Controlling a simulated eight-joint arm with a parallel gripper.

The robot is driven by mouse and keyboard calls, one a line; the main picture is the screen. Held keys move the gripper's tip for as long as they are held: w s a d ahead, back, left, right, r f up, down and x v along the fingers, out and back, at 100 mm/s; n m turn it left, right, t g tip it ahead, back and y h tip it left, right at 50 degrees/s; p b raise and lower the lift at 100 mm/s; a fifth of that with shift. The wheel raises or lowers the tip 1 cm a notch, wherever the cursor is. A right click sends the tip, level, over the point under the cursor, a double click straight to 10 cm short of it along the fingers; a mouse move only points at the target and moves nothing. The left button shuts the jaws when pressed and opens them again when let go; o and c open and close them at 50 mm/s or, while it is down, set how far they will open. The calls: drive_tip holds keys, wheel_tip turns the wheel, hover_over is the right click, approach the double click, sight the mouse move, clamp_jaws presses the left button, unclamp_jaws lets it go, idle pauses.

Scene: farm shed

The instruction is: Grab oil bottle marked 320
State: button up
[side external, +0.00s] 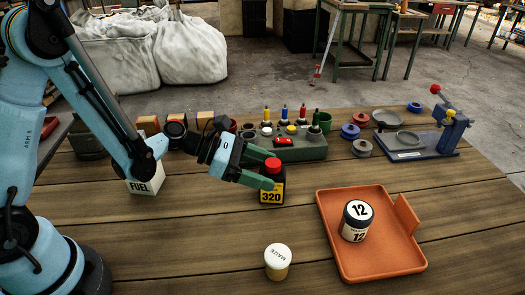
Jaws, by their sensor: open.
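The oil bottle marked 320 (271,196) stands upright on the wooden table. It has a black body, a yellow label and a red cap (273,165). My gripper (268,170) reaches in from the left at the height of the cap. Its teal fingers are open, with one finger in front of the bottle's upper part and the other behind, near the cap. I cannot tell whether either finger touches the bottle.
An orange tray (334,236) holds a jar marked 12 (356,221) on the right. A white-lidded jar (277,262) stands in front. A green block (303,148) with several small bottles stands behind. A white FUEL box (147,180) is left. A blue device (440,135) stands back right.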

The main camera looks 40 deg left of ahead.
sight(280, 171)
drive_tip(key=x, duration=0.4)
drive_tip(key=shift+d+r, duration=0.1)
drive_tip(key=shift+d, duration=0.1)
drive_tip(key=shift+c, duration=0.2)
drive_tip(key=c, duration=1.2)
drive_tip(key=shift+o, duration=0.2)
drive_tip(key=shift+r, duration=0.15)
